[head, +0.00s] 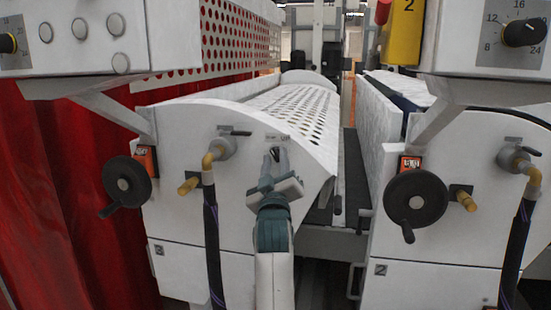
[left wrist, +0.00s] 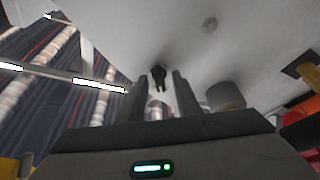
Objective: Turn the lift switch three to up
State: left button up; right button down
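The lift switch is a small black knob (head: 275,152) on the white front panel of the machine unit marked 3 (head: 180,225). Small labels sit just above it. My left gripper (head: 275,162) is in front of this panel, with its fingers pointing at the switch and partly covering it. In the left wrist view the black knob (left wrist: 158,76) appears between the tips of my left gripper (left wrist: 160,88). The fingers are apart, with a gap beside the knob, so the gripper is open. Which way the switch points is hard to tell. My right gripper is not in view.
A black handwheel (head: 127,184) and a hose fitting (head: 217,150) with a dark hose stand left of the switch. A similar unit marked 2 (head: 385,285) is on the right, across a narrow gap. Control boxes (head: 85,35) overhang above. A red curtain (head: 85,220) hangs at left.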

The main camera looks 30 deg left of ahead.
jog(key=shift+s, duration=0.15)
pick_arm(q)
jog(key=shift+r, duration=0.1)
grip_shut()
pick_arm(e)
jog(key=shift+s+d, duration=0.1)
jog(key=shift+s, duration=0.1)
